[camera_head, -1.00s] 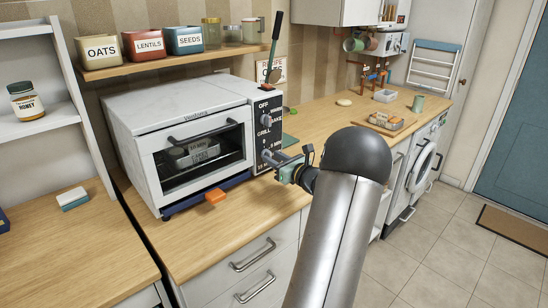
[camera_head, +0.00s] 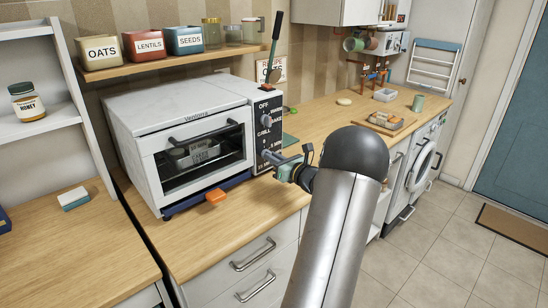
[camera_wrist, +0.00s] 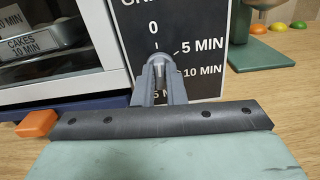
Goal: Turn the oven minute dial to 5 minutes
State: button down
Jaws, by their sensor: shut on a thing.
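The oven (camera_head: 185,135) is a white toaster oven on the wooden counter, with a black control panel (camera_head: 266,125) on its right side. The minute dial (camera_wrist: 158,62) is a small grey knob low on that panel. Labels 0, 5 MIN and 10 MIN run around it in the wrist view, with another label partly hidden below. My gripper (camera_wrist: 159,72) is shut on the dial, one grey finger at each side. The fingers cover much of the knob, and I cannot tell exactly where its pointer stands. In the head view my gripper (camera_head: 268,158) reaches the panel's lower part.
An orange block (camera_head: 216,196) sits at the oven's front edge. A shelf with canisters (camera_head: 150,46) hangs above.

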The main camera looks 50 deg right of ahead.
jog(key=shift+d+m+p, duration=0.15)
jog(key=shift+m+p, duration=4.55)
jog(key=shift+m, duration=0.7)
jog(key=shift+f, duration=0.1)
jog(key=c, duration=1.5)
grip_release()
jog(key=shift+s, duration=0.1)
jog(key=s+a+b, duration=0.1)
jog(key=s, duration=0.4)
jog(key=s+a+b, duration=0.1)
jog(key=s, duration=0.5)
jog(key=s+a+b, duration=0.1)
jog(key=s, duration=0.5)
jog(key=shift+a, duration=0.1)
